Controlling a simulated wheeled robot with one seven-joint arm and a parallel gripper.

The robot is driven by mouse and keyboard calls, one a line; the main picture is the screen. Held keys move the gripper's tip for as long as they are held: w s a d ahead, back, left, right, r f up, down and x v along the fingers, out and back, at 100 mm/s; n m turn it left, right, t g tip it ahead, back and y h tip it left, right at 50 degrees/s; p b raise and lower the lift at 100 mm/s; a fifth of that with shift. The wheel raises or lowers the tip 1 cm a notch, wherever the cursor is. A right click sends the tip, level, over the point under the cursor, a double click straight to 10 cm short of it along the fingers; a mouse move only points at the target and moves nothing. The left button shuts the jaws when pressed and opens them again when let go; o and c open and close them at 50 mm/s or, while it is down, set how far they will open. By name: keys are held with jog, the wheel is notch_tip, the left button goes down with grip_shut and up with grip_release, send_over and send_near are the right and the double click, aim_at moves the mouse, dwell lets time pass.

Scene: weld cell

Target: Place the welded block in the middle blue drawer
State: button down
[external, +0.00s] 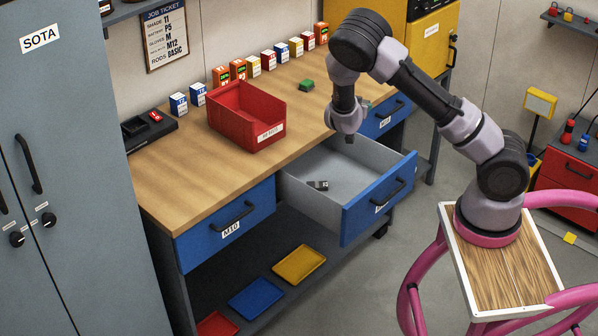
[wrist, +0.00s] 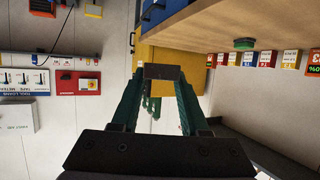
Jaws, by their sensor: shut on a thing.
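My gripper (external: 348,138) is over the back part of the open middle blue drawer (external: 378,200), near the edge of the bench. In the wrist view, my gripper (wrist: 162,80) has a dark grey block (wrist: 163,72) between its green fingertips. It is shut on this block; whether it is welded cannot be told. The drawer is pulled out and its grey inside shows. A small dark piece with a pale mark (external: 318,185) lies on the drawer floor. The held block is barely visible in the external view.
Left of the open drawer is a shut blue drawer (external: 225,217); another blue drawer (external: 384,118) is to the right. A red bin (external: 235,117), a green block (external: 306,85) and a row of small boxes are on the bench (external: 185,180). Coloured trays lie on the lower shelf.

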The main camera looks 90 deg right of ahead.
notch_tip(320, 180, down, 22)
jog(key=shift+f, duration=0.1)
dwell(0.4)
jog(key=shift+a+f, duration=0.1)
jog(key=shift+f, duration=0.5)
jog(key=shift+c, duration=2.1)
grip_release()
jog(key=shift+f, duration=0.1)
jog(key=shift+a, duration=0.1)
jog(key=shift+w+r, duration=0.1)
jog(key=shift+r, duration=0.2)
jog(key=v, duration=0.7)
jog(key=shift+r, duration=0.45)
